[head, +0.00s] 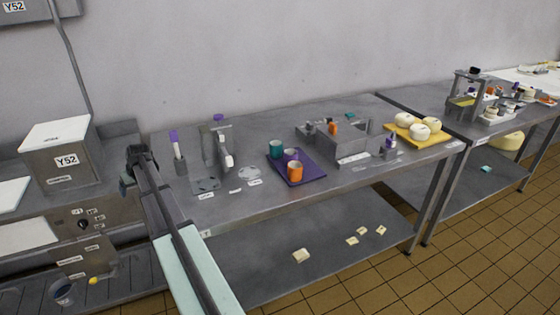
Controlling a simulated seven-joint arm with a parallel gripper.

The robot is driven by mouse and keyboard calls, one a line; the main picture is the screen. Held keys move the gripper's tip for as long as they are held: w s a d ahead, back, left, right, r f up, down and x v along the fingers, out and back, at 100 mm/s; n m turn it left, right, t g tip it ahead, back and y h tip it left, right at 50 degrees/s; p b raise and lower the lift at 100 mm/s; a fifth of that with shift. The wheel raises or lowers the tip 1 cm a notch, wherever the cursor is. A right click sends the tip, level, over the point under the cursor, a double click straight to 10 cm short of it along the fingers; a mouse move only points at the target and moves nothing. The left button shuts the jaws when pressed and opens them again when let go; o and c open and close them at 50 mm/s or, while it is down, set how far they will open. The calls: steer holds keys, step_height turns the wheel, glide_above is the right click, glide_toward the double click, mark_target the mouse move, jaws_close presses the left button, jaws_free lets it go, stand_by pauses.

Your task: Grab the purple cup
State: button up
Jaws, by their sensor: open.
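The purple cup (291,155) stands upright on a dark purple tray (312,165) on the metal table. It is between a teal cup (276,147) behind it and an orange cup (295,173) in front, which hides part of it. My gripper (137,154) is at the far end of my arm, by the table's left edge. It is open, well to the left of the purple cup and apart from it. The fingers are small and dark, and nothing shows between them.
A grey stand (217,146) and a holder with a purple-topped brush (177,150) stand between my gripper and the tray. To the right are a metal box (352,145) and a yellow board (440,137) with pale cheeses. The table's front edge near the tray is clear.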

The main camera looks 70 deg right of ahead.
steer(key=s+d+r+t+h, duration=0.1)
steer(key=d+r, duration=0.6)
steer(key=r, duration=0.3)
steer(key=s+d+r+t+h, duration=0.1)
steer(key=s+d+r, duration=0.1)
steer(key=d+r, duration=0.6)
steer(key=s+d+r+n+h, duration=0.1)
steer(key=s+d+r, duration=0.45)
steer(key=s, duration=0.35)
steer(key=s+d+r+n+g+h, duration=0.1)
steer(key=s+d+r+h, duration=0.1)
steer(key=s+d+r, duration=0.5)
steer(key=s+d+r+n+h, duration=0.15)
steer(key=s+d, duration=0.35)
steer(key=s, duration=0.7)
steer(key=n+g+y, duration=0.5)
steer(key=n+g, duration=0.3)
steer(key=n, duration=0.7)
glide_toward(291, 157)
steer(key=shift+h, duration=0.35)
steer(key=x, duration=0.8)
steer(key=w+d+x, duration=0.1)
steer(key=x, duration=0.3)
steer(key=shift+d, duration=0.15)
